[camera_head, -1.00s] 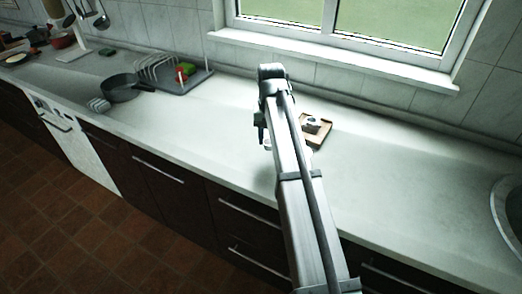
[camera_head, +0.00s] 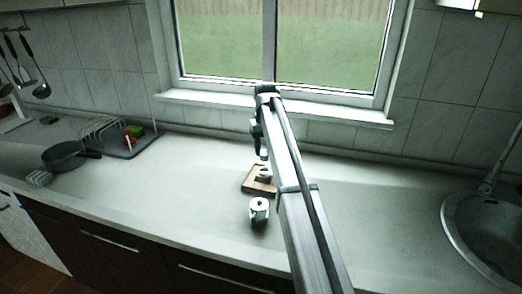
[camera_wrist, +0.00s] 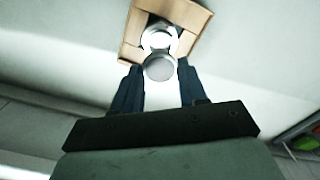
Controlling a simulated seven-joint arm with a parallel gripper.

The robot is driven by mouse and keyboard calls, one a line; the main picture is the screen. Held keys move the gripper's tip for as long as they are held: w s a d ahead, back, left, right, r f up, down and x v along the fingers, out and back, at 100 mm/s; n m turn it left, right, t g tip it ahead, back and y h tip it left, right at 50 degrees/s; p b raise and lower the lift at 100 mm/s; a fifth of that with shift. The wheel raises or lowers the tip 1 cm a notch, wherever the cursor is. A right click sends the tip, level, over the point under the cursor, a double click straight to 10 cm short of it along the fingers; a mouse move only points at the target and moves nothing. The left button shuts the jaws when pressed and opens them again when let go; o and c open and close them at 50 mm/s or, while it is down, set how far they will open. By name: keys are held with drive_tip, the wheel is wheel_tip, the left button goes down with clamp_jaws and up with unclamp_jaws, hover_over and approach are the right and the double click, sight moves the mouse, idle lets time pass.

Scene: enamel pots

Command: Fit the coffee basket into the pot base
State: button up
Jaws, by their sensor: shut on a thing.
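My gripper (camera_head: 261,151) points down above the wooden board on the counter; its fingers also show in the wrist view (camera_wrist: 158,76). It is shut on a small grey round part with a flat face, which I take to be the coffee basket (camera_wrist: 159,68). A bright metal round piece, apparently the pot base (camera_wrist: 157,37), stands on the board beyond the basket and is partly covered by it. The pot base also shows on the board in the head view (camera_head: 264,174). I cannot tell whether basket and base touch.
The wooden board (camera_wrist: 190,14) lies under the base. A white and silver pot with a dark knob (camera_head: 259,211) stands on the counter in front of it. A dark pan (camera_head: 64,155) and dish rack (camera_head: 110,138) are left, a sink (camera_head: 484,235) right.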

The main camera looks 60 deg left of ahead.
sight(264, 153)
drive_tip(key=shift+f, duration=2)
drive_tip(key=shift+f, duration=1.35)
idle(0.3)
drive_tip(key=o, duration=1)
drive_tip(key=shift+r, duration=0.1)
wheel_tip(264, 153, up, 13)
drive_tip(key=shift+f, duration=0.15)
drive_tip(key=shift+r, duration=0.5)
